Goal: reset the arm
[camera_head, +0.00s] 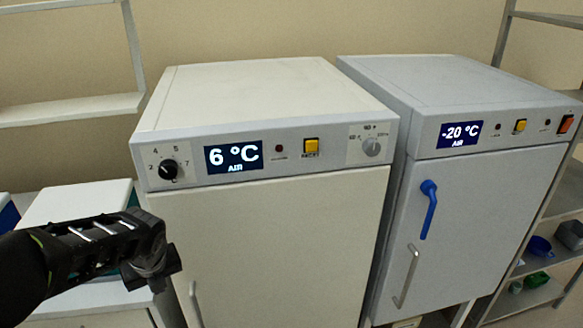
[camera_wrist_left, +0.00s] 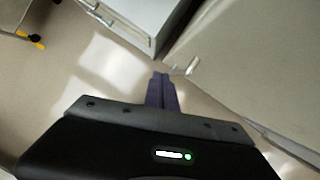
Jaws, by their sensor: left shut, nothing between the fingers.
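Below the fingers there is bare floor, and a cabinet's lower edge is close by in that view. I see no contact with anything. My right arm and right gripper are not in view.
The cream cabinet (camera_head: 270,240) reads 6 °C and its door looks shut. The grey cabinet (camera_head: 480,210) at right reads -20 °C and has a blue lever (camera_head: 428,208). A shelf rack (camera_head: 540,285) with small containers stands at far right. Pale floor (camera_wrist_left: 80,70) is open.

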